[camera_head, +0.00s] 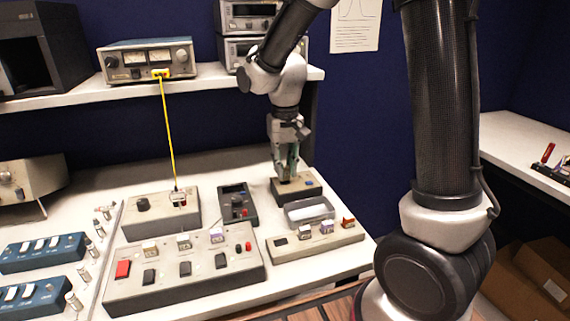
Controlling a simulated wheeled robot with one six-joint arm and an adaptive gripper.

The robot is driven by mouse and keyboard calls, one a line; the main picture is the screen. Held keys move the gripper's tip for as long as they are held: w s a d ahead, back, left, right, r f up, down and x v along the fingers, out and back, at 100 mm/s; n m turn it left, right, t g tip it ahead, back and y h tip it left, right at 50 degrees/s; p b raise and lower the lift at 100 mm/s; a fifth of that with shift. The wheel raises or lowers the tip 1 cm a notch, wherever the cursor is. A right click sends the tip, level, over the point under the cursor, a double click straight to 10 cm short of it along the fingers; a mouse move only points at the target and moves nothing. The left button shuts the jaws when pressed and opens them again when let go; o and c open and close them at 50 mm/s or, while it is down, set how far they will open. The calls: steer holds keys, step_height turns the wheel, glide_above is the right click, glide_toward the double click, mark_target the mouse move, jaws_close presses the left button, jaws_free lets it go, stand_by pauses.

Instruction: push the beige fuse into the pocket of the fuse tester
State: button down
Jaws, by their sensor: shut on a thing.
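My gripper (287,171) points straight down over a small box with a dark top and a blue button, which looks like the fuse tester (309,190). Its greenish fingers are closed together, and their tips are at the left part of the tester's top. The beige fuse is between the fingertips, mostly hidden by them and too small to make out. The tester's pocket is hidden under the fingertips. I cannot tell how deep the fuse sits in it.
In front of the tester are a clear tray (309,221) and a beige rack (345,241) with several coloured fuses and a dark slot at its left. A dark handheld meter (238,204) lies to the left. A large switch panel (190,287) fills the front.

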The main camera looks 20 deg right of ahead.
mark_target(285, 166)
steer(key=shift+f, duration=1.3)
steer(key=c, duration=1.2)
jaws_free()
steer(key=shift+c, duration=0.2)
step_height(285, 166, up, 12)
steer(key=shift+f, duration=0.1)
steer(key=s+d+r+t, duration=0.2)
steer(key=s+d, duration=0.5)
steer(key=s, duration=0.3)
steer(key=s+d+r+t, duration=0.2)
steer(key=s+d, duration=0.6)
steer(key=s, duration=0.3)
steer(key=shift+r, duration=0.25)
